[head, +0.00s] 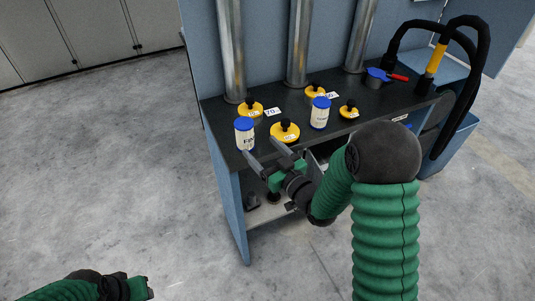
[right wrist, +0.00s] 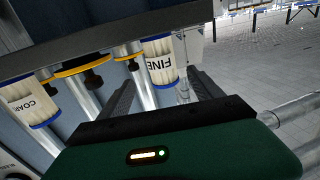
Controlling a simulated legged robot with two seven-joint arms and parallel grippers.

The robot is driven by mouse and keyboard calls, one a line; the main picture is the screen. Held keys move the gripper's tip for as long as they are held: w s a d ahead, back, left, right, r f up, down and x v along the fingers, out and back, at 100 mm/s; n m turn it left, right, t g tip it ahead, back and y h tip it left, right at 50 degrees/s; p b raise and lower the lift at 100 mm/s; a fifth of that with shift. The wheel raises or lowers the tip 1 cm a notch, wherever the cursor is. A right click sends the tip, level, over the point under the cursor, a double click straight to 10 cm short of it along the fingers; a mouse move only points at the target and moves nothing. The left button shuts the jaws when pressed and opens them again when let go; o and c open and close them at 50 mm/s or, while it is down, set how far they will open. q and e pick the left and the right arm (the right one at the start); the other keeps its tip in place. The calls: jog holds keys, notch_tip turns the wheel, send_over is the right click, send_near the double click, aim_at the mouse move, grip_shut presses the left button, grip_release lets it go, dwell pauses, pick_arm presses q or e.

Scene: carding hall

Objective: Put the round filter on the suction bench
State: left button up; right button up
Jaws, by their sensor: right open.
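Two white cylindrical filters with blue ends stand upright on the dark-topped suction bench (head: 375,117). The left one, the FINE filter (head: 245,133), is at the bench's front left corner; it also shows in the right wrist view (right wrist: 159,62). The other, labelled COARSE in the wrist view (right wrist: 33,103), is further right (head: 320,113). My right gripper (head: 263,147) is open and empty, its fingertips at the front edge close to the FINE filter. I cannot tell whether they touch it. My left gripper (head: 142,288) is at the lower left, away from the bench; its jaws are unclear.
Several yellow discs with black knobs, such as the front one (head: 285,132), lie around the filters. Metal pipes (head: 297,45) rise behind. A blue scoop with a red handle (head: 380,75) and a black hose (head: 470,60) are at right. The floor at left is clear.

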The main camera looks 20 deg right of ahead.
jog(key=s+d+f+m+g+h, duration=0.1)
jog(key=s+d+f+g+h, duration=0.15)
jog(key=s+f+g, duration=0.45)
jog(key=s+a+f+g, duration=0.2)
jog(key=s+g, duration=0.2)
jog(key=s, duration=0.4)
jog(key=s+a+f+m+g+h, duration=0.1)
jog(key=s+g, duration=0.3)
jog(key=s, duration=0.4)
jog(key=shift+s+a+f+m, duration=0.15)
jog(key=shift+a+f+m, duration=0.15)
jog(key=shift+a+f, duration=0.15)
jog(key=shift+h, duration=0.25)
